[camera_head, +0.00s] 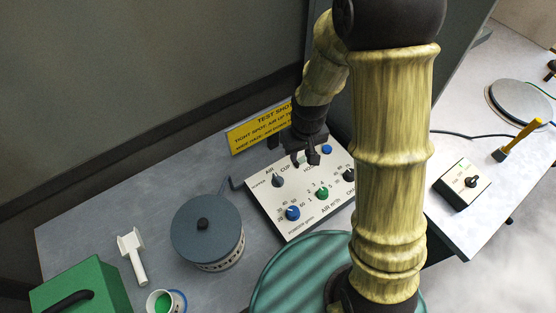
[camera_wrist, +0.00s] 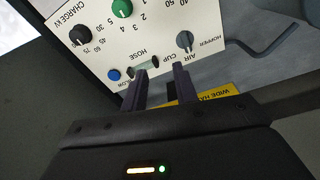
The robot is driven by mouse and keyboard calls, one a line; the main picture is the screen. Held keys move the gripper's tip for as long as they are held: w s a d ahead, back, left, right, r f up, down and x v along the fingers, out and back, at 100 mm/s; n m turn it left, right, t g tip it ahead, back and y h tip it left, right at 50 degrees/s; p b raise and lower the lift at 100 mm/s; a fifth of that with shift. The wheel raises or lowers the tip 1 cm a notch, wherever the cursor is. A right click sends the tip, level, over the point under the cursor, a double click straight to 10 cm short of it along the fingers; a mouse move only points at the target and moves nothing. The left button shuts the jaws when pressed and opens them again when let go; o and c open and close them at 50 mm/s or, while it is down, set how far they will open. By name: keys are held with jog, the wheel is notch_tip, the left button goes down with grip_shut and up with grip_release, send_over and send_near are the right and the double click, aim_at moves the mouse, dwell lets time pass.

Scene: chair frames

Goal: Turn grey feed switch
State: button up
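The grey feed switch (camera_head: 278,181) is a small grey knob at the left of a white control panel (camera_head: 262,205), beside the labels HOPPER, CUP and AIR. It also shows in the wrist view (camera_wrist: 184,39), just beyond my right-hand finger. My gripper (camera_head: 306,159) is above the panel's back edge, to the upper right of the switch. In the wrist view my gripper (camera_wrist: 160,70) has its two dark fingers apart with nothing between them. I cannot tell exactly where the knob's pointer stands.
The panel also has a green knob (camera_head: 321,193), a blue knob (camera_head: 292,213), a black knob (camera_head: 348,174) and a blue button (camera_head: 327,149). A yellow sign (camera_head: 257,128) stands behind. A lidded grey drum (camera_head: 207,226), white scoop (camera_head: 132,255) and green case (camera_head: 80,290) are left.

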jog(key=a+f, duration=0.2)
jog(key=a+f+n, duration=0.1)
jog(key=a+f, duration=0.1)
jog(key=a+f+n+g, duration=0.1)
jog(key=a+f, duration=0.1)
jog(key=shift+w+a+f+p, duration=0.2)
jog(key=shift+w+f+p, duration=0.1)
jog(key=shift+w, duration=0.05)
